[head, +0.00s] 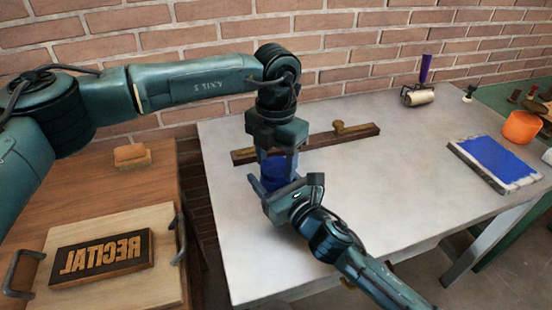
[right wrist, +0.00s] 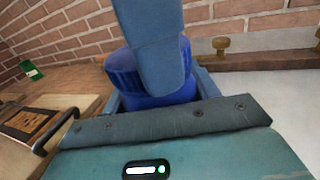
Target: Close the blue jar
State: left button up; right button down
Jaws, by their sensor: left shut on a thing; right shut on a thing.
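The blue jar (head: 270,182) is upright between my two grippers over the left part of the pale table, and it also shows in the right wrist view (right wrist: 160,100). My left gripper (head: 277,160) comes down from above and is shut on the jar's ribbed blue lid (right wrist: 123,72). One of its fingers crosses in front of the lid in the right wrist view. My right gripper (head: 277,190) comes from the front right and is shut on the jar's body lower down. The lid sits at the jar's top; how tightly it sits is hidden.
A wooden bar with a knob (head: 338,128) lies just behind the jar. The pale table (head: 400,180) is clear to the right, up to a blue inked slab (head: 492,160) and a roller (head: 418,97). A wooden bench with a RECITAL block (head: 100,262) stands left.

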pick_arm(q)
jog(key=m, duration=0.4)
jog(key=shift+m, duration=0.3)
jog(key=m, duration=0.5)
jog(key=o, duration=1.2)
jog(key=shift+c, duration=0.2)
jog(key=shift+r, duration=0.1)
notch_tip(320, 180, up, 12)
pick_arm(e)
jog(key=shift+c, duration=1.6)
grip_release()
